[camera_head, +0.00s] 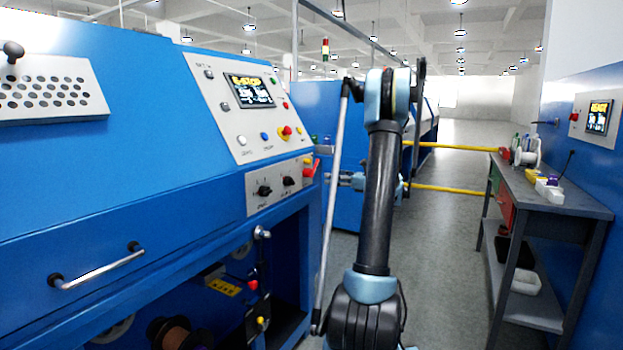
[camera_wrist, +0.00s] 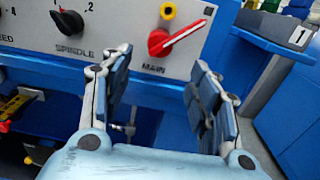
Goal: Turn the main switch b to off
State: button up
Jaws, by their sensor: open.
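The main switch (camera_wrist: 174,39) is a red rotary handle on a light grey panel, above the printed word MAIN. Its handle slants from lower left to upper right. It also shows small in the head view (camera_head: 309,171), at the right end of the blue machine's lower switch panel. My gripper (camera_wrist: 160,78) is open and empty in the wrist view, one finger on each side of the picture. The switch lies beyond and above the gap between the fingers and looks apart from them. No off mark is readable beside it.
A screen panel (camera_head: 249,90) is higher on the machine. A grey workbench (camera_head: 560,200) stands at right.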

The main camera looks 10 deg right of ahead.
aim_at(311, 175)
jog(key=x, duration=1.1)
jog(key=shift+d, duration=0.1)
jog(key=shift+c, duration=0.2)
grip_shut()
